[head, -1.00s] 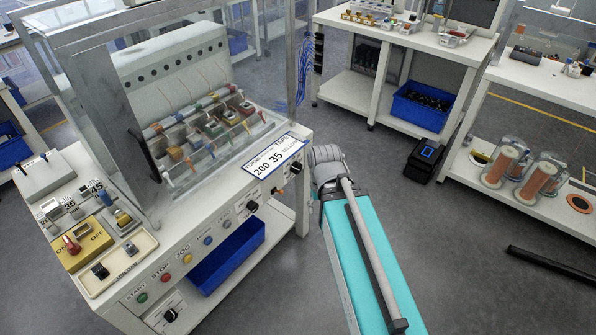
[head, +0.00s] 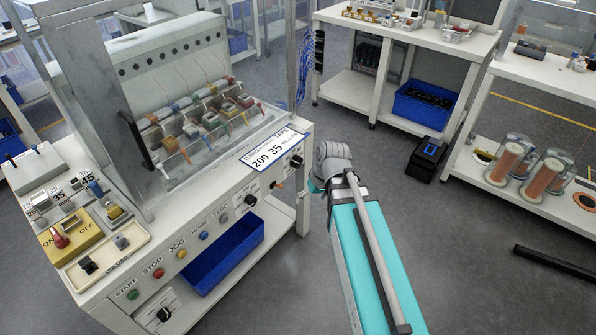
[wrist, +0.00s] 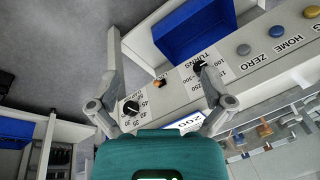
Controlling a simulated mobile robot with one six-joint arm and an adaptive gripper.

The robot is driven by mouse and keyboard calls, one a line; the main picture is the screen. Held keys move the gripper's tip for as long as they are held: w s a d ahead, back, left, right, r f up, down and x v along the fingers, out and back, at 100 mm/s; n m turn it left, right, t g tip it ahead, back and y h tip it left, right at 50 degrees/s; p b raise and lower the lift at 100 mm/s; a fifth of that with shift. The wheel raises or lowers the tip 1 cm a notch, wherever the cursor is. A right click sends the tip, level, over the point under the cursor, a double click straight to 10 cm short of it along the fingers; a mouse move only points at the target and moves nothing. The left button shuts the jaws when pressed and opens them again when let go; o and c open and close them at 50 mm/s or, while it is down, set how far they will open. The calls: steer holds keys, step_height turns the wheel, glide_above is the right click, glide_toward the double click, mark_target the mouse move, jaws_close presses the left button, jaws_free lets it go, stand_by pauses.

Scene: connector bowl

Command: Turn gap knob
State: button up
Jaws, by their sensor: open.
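A small black knob (wrist: 131,107) with a dial marked from 25 to 45 is on the machine's front panel, near my left finger in the wrist view. It looks like the gap knob, but its lettering is hard to read. It seems to be the rightmost black knob (head: 296,161) in the head view. My gripper (wrist: 163,46) is open and empty, with its fingers spread wide over the panel. Another black knob (wrist: 200,65), marked TURNS, is near the right finger. In the head view my arm hides the fingers.
An orange switch (wrist: 158,82) is between the two knobs. Coloured buttons run along the panel, including a blue one (head: 203,235). A blue bin (head: 225,258) is on the shelf below. A label card (head: 275,147) is above the knobs. Open floor lies right of the machine.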

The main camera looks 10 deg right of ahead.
steer(key=w+f+n+t+y+b, duration=0.2)
steer(key=w+f+n+y+b, duration=0.15)
steer(key=w+f+b, duration=0.45)
steer(key=n+t+y+b, duration=0.3)
steer(key=t+y+b, duration=0.5)
steer(key=b, duration=1.8)
glide_toward(300, 164)
steer(key=s+t+h, duration=0.2)
steer(key=s, duration=0.2)
steer(key=shift+w+d+r, duration=0.1)
steer(key=shift+w+d, duration=0.05)
steer(key=shift+d, duration=0.1)
steer(key=x, duration=1.4)
steer(key=shift+d+r, duration=0.1)
steer(key=shift+d, duration=0.05)
steer(key=c, duration=1)
steer(key=shift+m, duration=0.25)
